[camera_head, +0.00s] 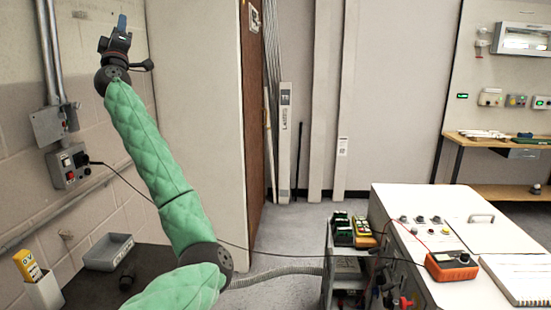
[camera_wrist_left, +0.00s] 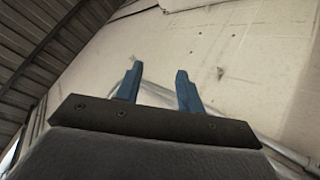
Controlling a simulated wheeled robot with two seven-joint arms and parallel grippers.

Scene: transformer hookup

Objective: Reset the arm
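My left arm, in a green quilted cover, rises from the bottom of the head view toward the upper left. Its left gripper (camera_head: 122,22) is held high in front of the pale wall, pointing up. In the left wrist view the two blue fingers of the left gripper (camera_wrist_left: 159,85) stand apart with nothing between them. My right gripper is in neither view.
A wall socket box (camera_head: 68,166) has a black cable plugged in, running right across the room. A grey tray (camera_head: 108,252) sits on a dark table at lower left. A white cabinet (camera_head: 455,215) carries an orange meter (camera_head: 451,265). A small cart (camera_head: 343,262) stands beside it. Floor in the middle is open.

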